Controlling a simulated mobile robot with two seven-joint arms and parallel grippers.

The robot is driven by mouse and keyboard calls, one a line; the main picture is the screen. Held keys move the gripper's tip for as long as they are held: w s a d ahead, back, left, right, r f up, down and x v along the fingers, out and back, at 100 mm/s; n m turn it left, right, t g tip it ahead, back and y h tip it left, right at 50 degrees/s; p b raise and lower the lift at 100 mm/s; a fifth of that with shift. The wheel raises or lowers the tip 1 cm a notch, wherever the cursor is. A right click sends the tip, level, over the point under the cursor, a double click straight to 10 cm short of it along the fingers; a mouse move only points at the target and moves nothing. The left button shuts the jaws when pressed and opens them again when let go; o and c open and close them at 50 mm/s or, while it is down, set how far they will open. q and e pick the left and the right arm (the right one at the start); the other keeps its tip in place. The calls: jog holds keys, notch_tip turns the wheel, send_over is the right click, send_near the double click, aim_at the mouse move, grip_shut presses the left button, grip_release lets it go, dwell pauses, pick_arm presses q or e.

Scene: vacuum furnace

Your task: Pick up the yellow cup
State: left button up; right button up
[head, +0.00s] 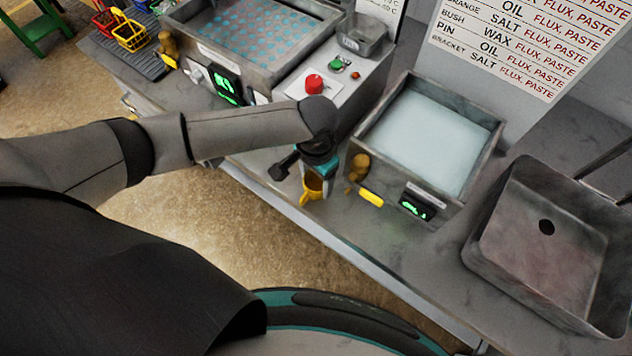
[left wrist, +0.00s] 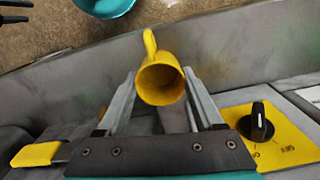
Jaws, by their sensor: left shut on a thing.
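The yellow cup (head: 312,186) is at the front edge of the counter, between the two basin units. In the left wrist view the cup (left wrist: 160,82) shows its open mouth, with its handle pointing up in the picture. My left gripper (head: 314,178) reaches down over it and is shut on it. In the left wrist view the fingers of my left gripper (left wrist: 161,92) lie on either side of the cup. I cannot tell whether the cup touches the counter. My right gripper is not in view.
A liquid-filled basin (head: 425,135) with a brass tap-like fitting (head: 358,168) stands close right of the cup. A control panel with a red button (head: 314,84) is behind. A metal sink (head: 545,245) is at right. Small yellow (head: 131,36) and red baskets stand far left.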

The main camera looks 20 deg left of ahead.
pick_arm(q)
jog(key=shift+c, duration=0.8)
jog(key=shift+r, duration=0.15)
notch_tip(320, 180, up, 20)
jog(key=p, duration=0.3)
jog(key=a+f+n+b, duration=0.5)
jog(key=f+b, duration=0.2)
jog(key=b, duration=0.9)
jog(key=shift+s+a+f+n+b, duration=0.2)
jog(key=shift+a+f+n+b, duration=0.1)
jog(key=shift+n+b, duration=0.1)
notch_tip(320, 180, up, 7)
jog(key=m+p, duration=0.6)
jog(key=p, duration=1.1)
send_over(316, 180)
jog(key=shift+r, duration=0.2)
